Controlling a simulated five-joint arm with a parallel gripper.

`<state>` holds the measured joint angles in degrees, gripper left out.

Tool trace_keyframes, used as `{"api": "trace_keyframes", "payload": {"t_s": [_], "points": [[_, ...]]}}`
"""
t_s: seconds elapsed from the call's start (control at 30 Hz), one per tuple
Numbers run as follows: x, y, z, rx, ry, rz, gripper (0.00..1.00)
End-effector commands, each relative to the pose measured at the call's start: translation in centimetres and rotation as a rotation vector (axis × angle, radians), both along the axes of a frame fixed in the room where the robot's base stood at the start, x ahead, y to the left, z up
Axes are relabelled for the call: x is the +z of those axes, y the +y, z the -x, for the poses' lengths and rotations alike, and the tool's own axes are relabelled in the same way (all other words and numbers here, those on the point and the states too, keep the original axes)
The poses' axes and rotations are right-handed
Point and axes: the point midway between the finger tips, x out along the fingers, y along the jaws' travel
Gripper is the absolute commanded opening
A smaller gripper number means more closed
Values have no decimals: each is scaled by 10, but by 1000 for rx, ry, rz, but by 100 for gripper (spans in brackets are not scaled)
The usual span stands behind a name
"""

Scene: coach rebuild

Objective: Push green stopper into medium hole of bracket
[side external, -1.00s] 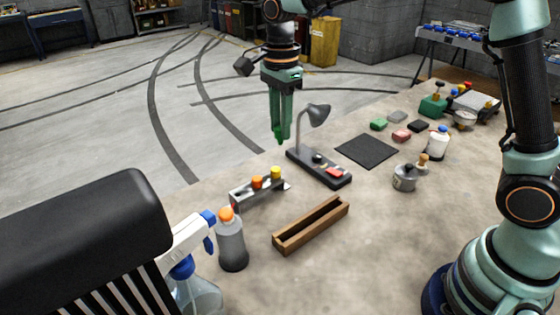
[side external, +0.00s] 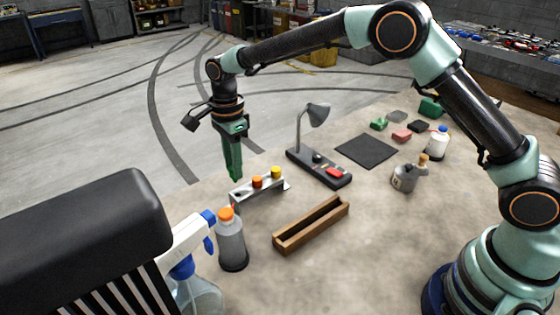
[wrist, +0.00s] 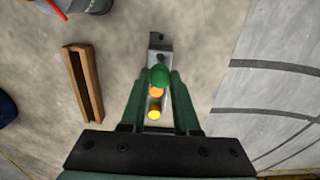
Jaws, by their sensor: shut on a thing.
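A metal bracket (side external: 268,189) stands on the workbench, with an orange stopper (side external: 257,182) and a yellow stopper (side external: 276,172) sitting in it. My gripper (side external: 235,177) is above the bracket's left end, pointing down. It is shut on the green stopper (wrist: 160,76), which shows between the fingertips in the wrist view. There the green stopper partly covers the orange stopper (wrist: 157,92), with the yellow stopper (wrist: 154,114) nearer the palm. The bracket's bare end (wrist: 157,42) reaches beyond the green stopper. The medium hole cannot be made out.
A grey bottle with an orange cap (side external: 231,247) stands close in front of the bracket. A wooden trough (side external: 311,226) lies to its right. A lamp on a dark base (side external: 318,168) and a black mat (side external: 366,150) are behind. A spray bottle (side external: 187,268) is front left.

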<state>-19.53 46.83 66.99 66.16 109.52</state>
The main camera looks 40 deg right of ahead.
Motion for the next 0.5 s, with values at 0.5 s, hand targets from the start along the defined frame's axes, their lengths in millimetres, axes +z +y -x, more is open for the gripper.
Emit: {"api": "trace_keyframes", "payload": {"t_s": [0.5], "points": [[-36,0,0,0,2,1,0]]}}
